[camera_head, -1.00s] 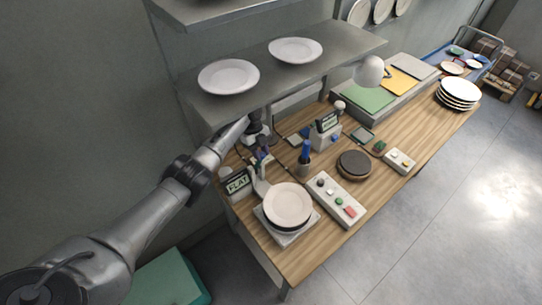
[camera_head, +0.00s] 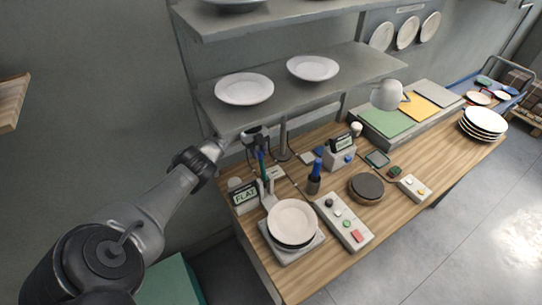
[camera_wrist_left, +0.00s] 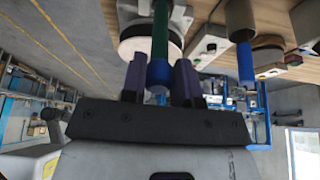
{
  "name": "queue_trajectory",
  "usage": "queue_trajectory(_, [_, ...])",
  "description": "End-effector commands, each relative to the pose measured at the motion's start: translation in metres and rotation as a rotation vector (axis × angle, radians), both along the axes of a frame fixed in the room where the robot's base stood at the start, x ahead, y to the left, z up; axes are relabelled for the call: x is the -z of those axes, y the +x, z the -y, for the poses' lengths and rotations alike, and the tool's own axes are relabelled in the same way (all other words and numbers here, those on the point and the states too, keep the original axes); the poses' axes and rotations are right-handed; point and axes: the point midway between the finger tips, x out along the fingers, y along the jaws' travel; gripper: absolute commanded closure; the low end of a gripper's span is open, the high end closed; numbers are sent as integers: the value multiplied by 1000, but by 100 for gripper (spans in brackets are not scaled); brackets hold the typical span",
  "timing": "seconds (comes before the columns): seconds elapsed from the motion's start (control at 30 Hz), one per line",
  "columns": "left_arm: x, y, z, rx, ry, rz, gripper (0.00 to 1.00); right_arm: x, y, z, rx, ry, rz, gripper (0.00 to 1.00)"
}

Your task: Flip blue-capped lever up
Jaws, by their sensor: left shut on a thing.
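The blue-capped lever shows in the left wrist view as a green shaft with a blue cap (camera_wrist_left: 159,73). My left gripper (camera_wrist_left: 160,84) has its purple fingers on either side of the blue cap and is shut on it. My right gripper is in neither view.
A sign reading FLAT (camera_head: 245,195) stands just left of the lever. A dark holder with a blue-topped object (camera_head: 315,176) stands to the right. A button panel (camera_head: 343,222) lies in front. A shelf with plates (camera_head: 300,92) overhangs the bench's back.

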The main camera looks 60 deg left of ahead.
Motion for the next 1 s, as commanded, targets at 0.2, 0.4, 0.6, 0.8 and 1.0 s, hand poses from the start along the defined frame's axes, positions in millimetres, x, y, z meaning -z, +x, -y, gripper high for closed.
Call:
queue_trajectory(0.2, [5, -7, -8, -13, 12, -5, 100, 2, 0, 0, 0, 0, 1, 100])
queue_trajectory(0.4, [5, -8, -9, -13, 13, -5, 100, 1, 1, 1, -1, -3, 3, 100])
queue_trajectory(0.6, [4, -7, -8, -13, 11, -5, 61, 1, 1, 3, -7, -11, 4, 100])
queue_trajectory(0.8, [3, -6, -7, -11, 7, -3, 61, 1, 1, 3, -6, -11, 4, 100])
queue_trajectory(1.0, [-1, 13, 13, 18, 4, 1, 61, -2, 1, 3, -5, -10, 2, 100])
